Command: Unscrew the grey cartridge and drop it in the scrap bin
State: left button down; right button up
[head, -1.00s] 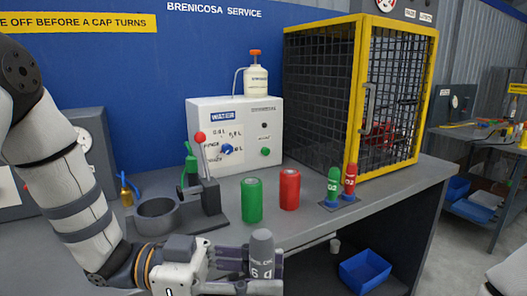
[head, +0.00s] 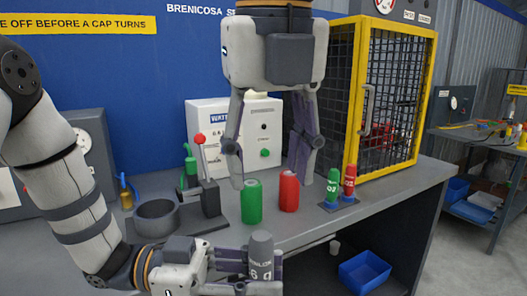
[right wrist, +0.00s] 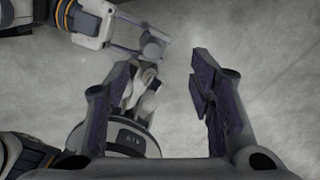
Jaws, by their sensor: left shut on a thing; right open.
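The grey cartridge (head: 261,250) has white markings and stands upright in my left gripper (head: 245,273), low in front of the bench. The left fingers are shut around its lower part. In the right wrist view the grey cartridge (right wrist: 152,46) shows small between the left fingers. My right gripper (head: 271,180) points down, open and empty, above and behind the cartridge, in front of the white box. Its spread fingers also show in the right wrist view (right wrist: 160,90). A blue open bin (head: 365,272) sits below the bench at the right; no label shows on it.
On the bench (head: 400,195) stand a green can (head: 251,203), a red can (head: 289,192), small green and red bottles (head: 333,184), a grey round cup (head: 157,217) and a lever stand (head: 209,198). A yellow-framed mesh cage (head: 392,100) is behind right.

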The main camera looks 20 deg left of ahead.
aim_at(258, 234)
jog(key=f, duration=0.3)
jog(key=a+f, duration=0.1)
jog(key=f, duration=0.6)
jog(key=shift+w+a+f, duration=0.2)
jog(key=shift+w+f, duration=0.05)
jog(key=shift+f, duration=0.15)
grip_shut()
jog(key=n+y, duration=0.1)
jog(key=n, duration=0.3)
jog(key=shift+s+a+g, duration=0.1)
jog(key=shift+s+g, duration=0.05)
jog(key=shift+g, duration=0.15)
jog(key=shift+a, duration=0.1)
jog(key=shift+c, duration=0.4)
grip_release()
